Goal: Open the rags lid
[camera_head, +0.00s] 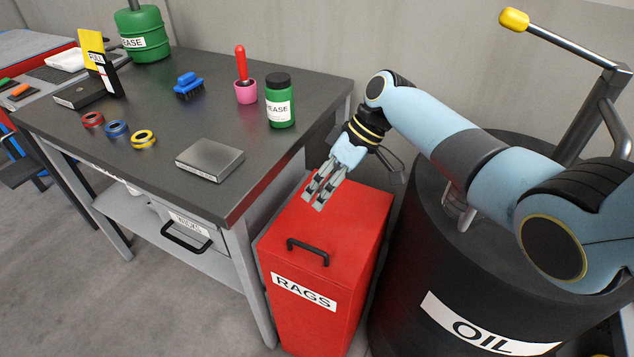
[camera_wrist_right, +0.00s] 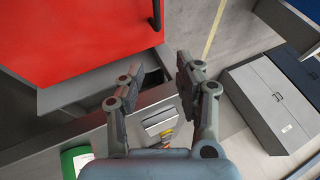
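The red rags bin (camera_head: 304,322) stands between the workbench and the oil drum, with a white RAGS label on its front. Its red lid (camera_head: 343,232) looks shut and has a black bar handle (camera_head: 307,251) near the front edge. My right gripper (camera_head: 318,192) is over the far part of the lid, behind the handle and apart from it. In the right wrist view its two fingers (camera_wrist_right: 158,72) are spread with nothing between them. The red lid (camera_wrist_right: 75,35) fills the upper left there, with part of the handle (camera_wrist_right: 156,14) at the top. My left gripper is not in view.
The black oil drum (camera_head: 425,265) stands close on the bin's right.

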